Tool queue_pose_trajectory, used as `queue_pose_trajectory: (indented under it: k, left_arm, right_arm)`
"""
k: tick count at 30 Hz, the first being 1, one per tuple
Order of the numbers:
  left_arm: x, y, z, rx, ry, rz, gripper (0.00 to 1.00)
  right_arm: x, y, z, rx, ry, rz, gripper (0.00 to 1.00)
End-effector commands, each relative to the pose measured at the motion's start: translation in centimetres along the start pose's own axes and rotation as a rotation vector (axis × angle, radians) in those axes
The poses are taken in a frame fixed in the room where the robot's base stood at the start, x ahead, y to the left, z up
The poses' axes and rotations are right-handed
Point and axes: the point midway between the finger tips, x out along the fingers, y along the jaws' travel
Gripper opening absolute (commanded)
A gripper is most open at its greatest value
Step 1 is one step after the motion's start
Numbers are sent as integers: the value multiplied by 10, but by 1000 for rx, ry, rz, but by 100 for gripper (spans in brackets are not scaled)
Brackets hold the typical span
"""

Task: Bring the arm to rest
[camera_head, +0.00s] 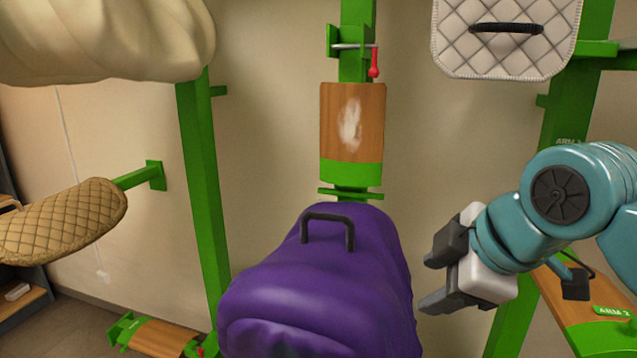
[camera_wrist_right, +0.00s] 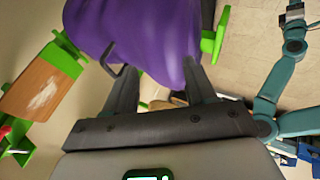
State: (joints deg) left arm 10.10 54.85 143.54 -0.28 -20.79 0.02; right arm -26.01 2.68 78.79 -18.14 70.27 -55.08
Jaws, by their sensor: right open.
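My right gripper (camera_head: 432,277) is open and empty, just right of a purple covered bundle with a black handle (camera_head: 328,222) in the head view. Its fingers point left toward the purple cover (camera_head: 320,285), with a gap between them and the cloth. In the right wrist view the two dark fingers (camera_wrist_right: 165,95) stand apart, and the purple cover (camera_wrist_right: 150,35) shows beyond them. My left gripper does not show in the head view. A teal arm shows at the right of the wrist view; I cannot tell its gripper's state.
A wooden board with a white smear (camera_head: 352,122) is on the green post behind the cover. A quilted white pad (camera_head: 505,45) hangs at upper right. A tan quilted pad (camera_head: 65,220) is on a green arm at left, below a cream cover (camera_head: 105,40). A green upright (camera_head: 203,190) stands left.

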Motion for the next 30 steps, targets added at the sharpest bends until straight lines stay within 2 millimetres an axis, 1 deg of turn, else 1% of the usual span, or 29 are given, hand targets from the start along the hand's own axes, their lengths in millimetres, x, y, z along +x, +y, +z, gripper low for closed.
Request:
queue_pose_trajectory:
  k: [1,5,6,8,11,12,14,15,17,18,20,21,22,23,24,26,27,30]
  left_arm:
    - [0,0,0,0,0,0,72]
    - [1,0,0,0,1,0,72]
    - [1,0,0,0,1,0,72]
    - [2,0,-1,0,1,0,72]
    - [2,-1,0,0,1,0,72]
    - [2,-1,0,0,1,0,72]
    - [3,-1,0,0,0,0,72]
    - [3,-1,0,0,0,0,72]
    - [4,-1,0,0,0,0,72]
    - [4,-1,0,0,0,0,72]
    - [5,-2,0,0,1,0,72]
    - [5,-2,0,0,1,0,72]
    - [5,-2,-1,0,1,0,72]
    - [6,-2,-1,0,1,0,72]
    - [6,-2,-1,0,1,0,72]
    - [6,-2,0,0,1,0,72]
    - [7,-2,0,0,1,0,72]
    - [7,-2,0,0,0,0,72]
  right_arm:
    - [19,-2,0,18,-8,-19,55]
    - [63,-7,1,81,-15,-53,55]
    - [79,-11,2,103,-19,-65,55]
    - [103,-17,5,141,-24,-85,55]
    - [148,-32,14,220,-34,-124,55]
    - [170,-41,19,260,-41,-145,55]
    - [208,-60,30,338,-54,-181,55]
    - [234,-76,39,398,-66,-208,55]
    - [273,-105,56,505,-86,-249,55]
    - [296,-127,68,580,-102,-275,55]
    - [328,-162,88,699,-128,-310,55]
    - [345,-188,101,781,-149,-333,55]
    - [357,-209,111,846,-167,-349,55]
    - [367,-230,121,911,-187,-364,55]
    - [378,-258,134,1001,-214,-381,55]
    - [388,-300,152,1131,-260,-401,55]
    - [392,-326,162,1215,-292,-410,55]
    - [392,-380,182,1391,-365,-420,55]
